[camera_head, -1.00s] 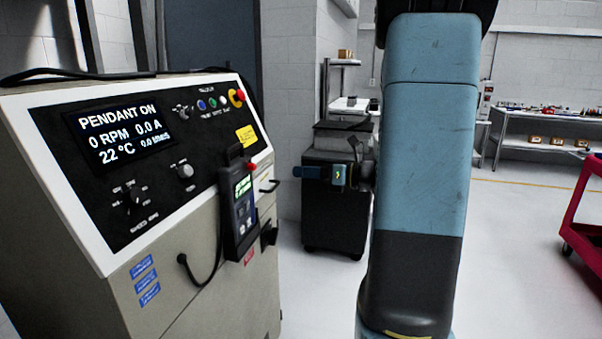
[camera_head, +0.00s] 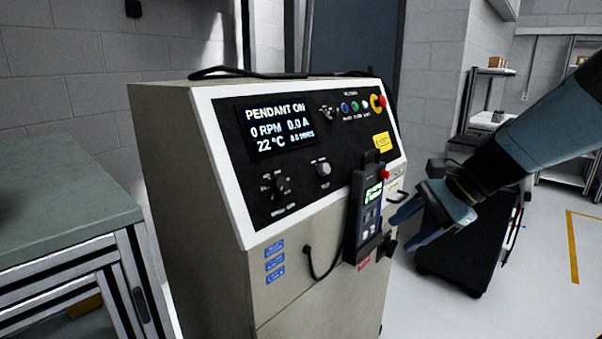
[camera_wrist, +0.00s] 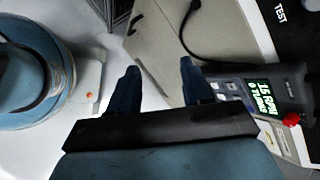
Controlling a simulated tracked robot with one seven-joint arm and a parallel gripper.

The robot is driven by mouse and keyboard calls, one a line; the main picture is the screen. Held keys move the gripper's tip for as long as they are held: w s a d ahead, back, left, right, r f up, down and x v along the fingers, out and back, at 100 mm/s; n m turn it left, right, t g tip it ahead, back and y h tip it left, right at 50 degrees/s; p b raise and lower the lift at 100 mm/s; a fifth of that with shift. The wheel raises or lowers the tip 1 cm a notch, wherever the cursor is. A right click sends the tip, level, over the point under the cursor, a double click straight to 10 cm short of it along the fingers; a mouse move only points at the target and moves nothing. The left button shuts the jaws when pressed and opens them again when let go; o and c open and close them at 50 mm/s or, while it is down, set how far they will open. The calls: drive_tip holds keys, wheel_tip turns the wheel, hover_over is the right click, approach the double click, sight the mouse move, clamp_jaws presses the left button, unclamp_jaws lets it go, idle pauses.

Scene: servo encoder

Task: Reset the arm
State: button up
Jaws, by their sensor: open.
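My gripper (camera_head: 402,228) is at the right of the cabinet in the head view, its blue fingers pointing left toward the pendant. In the wrist view my gripper (camera_wrist: 157,82) shows two dark blue fingers spread apart with nothing between them. The dark handheld pendant (camera_head: 368,212) with a green lit screen and red button hangs on the cabinet's front. It also shows in the wrist view (camera_wrist: 235,92), just right of the right finger; I cannot tell if they touch. My blue arm reaches in from the right edge in the head view.
The beige control cabinet (camera_head: 205,170) has a display reading PENDANT ON, 0 RPM, 0.0 A. A cable (camera_head: 310,265) loops by the pendant. A green-topped bench (camera_head: 60,200) stands at left. A dark cart (camera_head: 465,250) is behind my gripper. Open floor (camera_head: 545,270) lies at right.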

drive_tip(key=s+d+r+n+t+h, duration=0.3)
drive_tip(key=s+n+h, duration=0.4)
drive_tip(key=n, duration=0.5)
drive_tip(key=shift+s+d+r+n+h, duration=0.2)
drive_tip(key=shift+r+n+h, duration=0.1)
drive_tip(key=shift+n, duration=0.1)
